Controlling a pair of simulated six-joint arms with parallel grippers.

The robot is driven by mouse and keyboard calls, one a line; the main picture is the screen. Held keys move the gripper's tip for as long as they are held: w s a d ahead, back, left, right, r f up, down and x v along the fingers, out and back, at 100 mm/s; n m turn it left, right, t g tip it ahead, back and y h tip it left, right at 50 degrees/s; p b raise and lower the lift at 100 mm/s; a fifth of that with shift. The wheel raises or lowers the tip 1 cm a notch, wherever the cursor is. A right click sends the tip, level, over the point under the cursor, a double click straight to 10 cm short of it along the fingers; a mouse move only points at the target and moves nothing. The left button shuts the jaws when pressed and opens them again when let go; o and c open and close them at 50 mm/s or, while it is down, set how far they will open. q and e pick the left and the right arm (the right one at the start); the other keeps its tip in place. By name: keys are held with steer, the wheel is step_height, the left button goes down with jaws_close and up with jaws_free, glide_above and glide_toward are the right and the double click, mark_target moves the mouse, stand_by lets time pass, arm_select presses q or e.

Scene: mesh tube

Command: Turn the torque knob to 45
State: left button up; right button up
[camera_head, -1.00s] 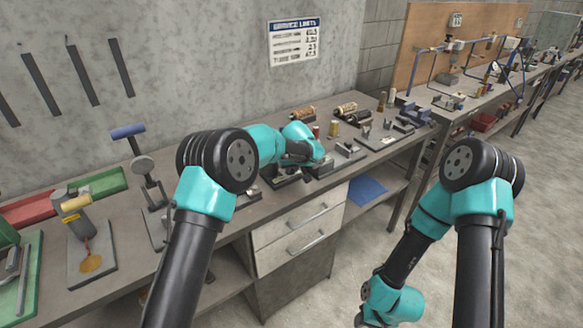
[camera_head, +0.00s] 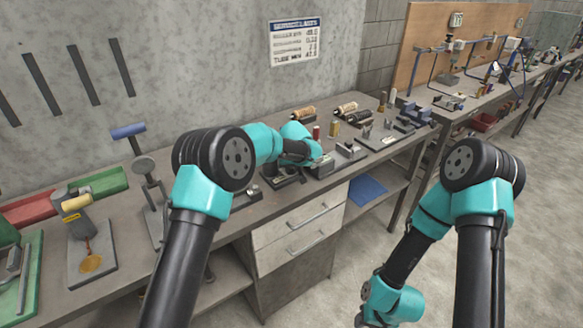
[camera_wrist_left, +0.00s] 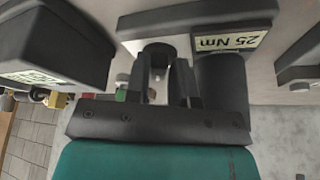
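The torque device shows in the left wrist view as a dark housing with a label reading "25 Nm" (camera_wrist_left: 225,41), seen upside down. A short dark round knob (camera_wrist_left: 158,52) stands out from that housing. My left gripper (camera_wrist_left: 160,85) points at the knob. Its two fingers are apart, one on each side of the knob in the picture; I cannot tell whether they touch it. In the head view my left gripper is over the bench (camera_head: 284,178), mostly hidden by its own wrist. My right arm hangs at the lower right, and its gripper is out of view.
A second dark housing with a pale label (camera_wrist_left: 50,50) is at the left of the wrist view, close to the gripper. A dark cylinder (camera_wrist_left: 222,85) stands beside the right finger. In the head view, small fixtures (camera_head: 348,150) and spools (camera_head: 346,109) stand to the right.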

arm_select(q)
steer(key=o, duration=0.3)
steer(key=shift+r, duration=0.1)
steer(key=v, duration=1.7)
steer(key=shift+s+r, duration=0.1)
